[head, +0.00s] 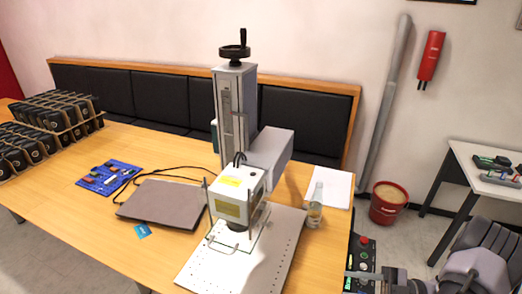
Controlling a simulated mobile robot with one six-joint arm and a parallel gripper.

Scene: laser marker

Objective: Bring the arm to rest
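My arm shows at the bottom right corner of the head view, with thick grey links folded close together.
The laser marker (238,195) stands on the table over a perforated plate (200,270). A clear bottle (315,212) and paper (337,190) are beside it. A closed laptop (162,203), blue board (108,178) and black parts in racks (50,120) lie left. A red bucket (387,208) and side table (470,160) stand right.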

